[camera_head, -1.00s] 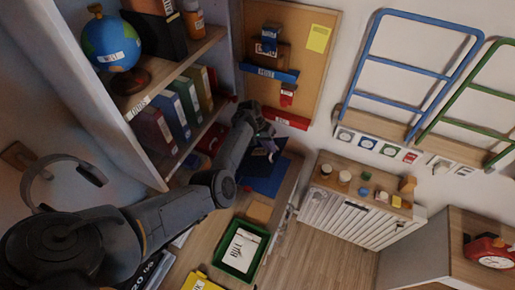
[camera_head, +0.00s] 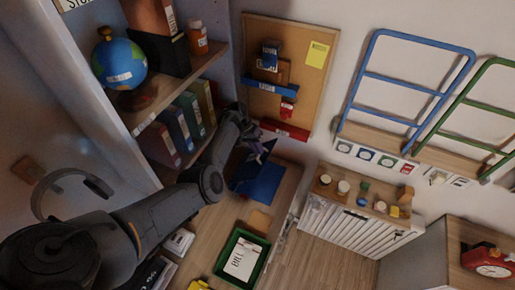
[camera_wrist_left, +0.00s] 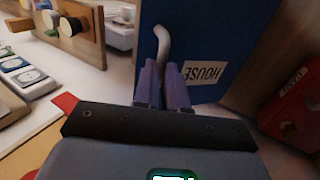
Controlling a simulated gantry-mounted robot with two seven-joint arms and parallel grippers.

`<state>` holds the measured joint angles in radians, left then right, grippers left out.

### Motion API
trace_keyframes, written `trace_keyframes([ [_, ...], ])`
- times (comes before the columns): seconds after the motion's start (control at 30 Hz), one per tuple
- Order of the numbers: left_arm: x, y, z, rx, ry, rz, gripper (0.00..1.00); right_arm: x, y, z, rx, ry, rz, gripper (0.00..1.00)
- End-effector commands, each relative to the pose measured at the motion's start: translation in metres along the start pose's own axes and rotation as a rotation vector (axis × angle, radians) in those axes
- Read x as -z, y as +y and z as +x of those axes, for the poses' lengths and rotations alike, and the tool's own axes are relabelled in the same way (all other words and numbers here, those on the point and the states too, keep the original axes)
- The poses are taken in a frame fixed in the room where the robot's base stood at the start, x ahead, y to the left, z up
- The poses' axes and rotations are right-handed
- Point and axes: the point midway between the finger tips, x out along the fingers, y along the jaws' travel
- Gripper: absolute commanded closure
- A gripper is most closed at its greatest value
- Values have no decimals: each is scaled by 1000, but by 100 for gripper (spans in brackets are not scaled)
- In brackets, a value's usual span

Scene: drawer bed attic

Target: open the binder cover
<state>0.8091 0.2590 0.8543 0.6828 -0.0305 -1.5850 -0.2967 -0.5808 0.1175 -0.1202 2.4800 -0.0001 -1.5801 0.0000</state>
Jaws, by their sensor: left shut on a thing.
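The blue binder (camera_head: 262,185) lies on the wooden desk, its cover (camera_head: 249,163) standing up at an angle. In the left wrist view a blue cover face (camera_wrist_left: 215,35) with a "HOUSE" label stands upright just past the fingers. My left gripper (camera_head: 262,146) is at the raised cover's upper edge. In the left wrist view its purple fingers (camera_wrist_left: 162,85) are closed together, with a pale curved tab (camera_wrist_left: 162,42) rising between them in front of the blue face. The fingers hide where the tab meets the cover. My right gripper is not in view.
A shelf unit with upright binders (camera_head: 180,130) and a globe (camera_head: 119,64) stands beside my left arm. A green tray (camera_head: 241,257) and a tan pad (camera_head: 259,221) lie on the desk. A red box (camera_wrist_left: 292,108) is close right of the fingers.

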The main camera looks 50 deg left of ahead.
Motion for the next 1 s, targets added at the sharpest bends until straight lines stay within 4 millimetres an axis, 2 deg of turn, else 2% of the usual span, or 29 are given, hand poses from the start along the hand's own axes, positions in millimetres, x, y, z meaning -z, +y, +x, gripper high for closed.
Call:
trace_keyframes([
  [0.67, -1, 0, 1, 0, -2, -1, 100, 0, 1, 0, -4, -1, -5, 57],
  [0.7, -1, 0, 1, 0, -2, -1, 87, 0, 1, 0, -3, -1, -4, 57],
  [0.87, 0, 0, 0, 0, -2, -1, 63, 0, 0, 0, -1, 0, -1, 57],
  [1.0, 0, 0, 0, 0, -1, -1, 62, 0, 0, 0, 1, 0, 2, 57],
])
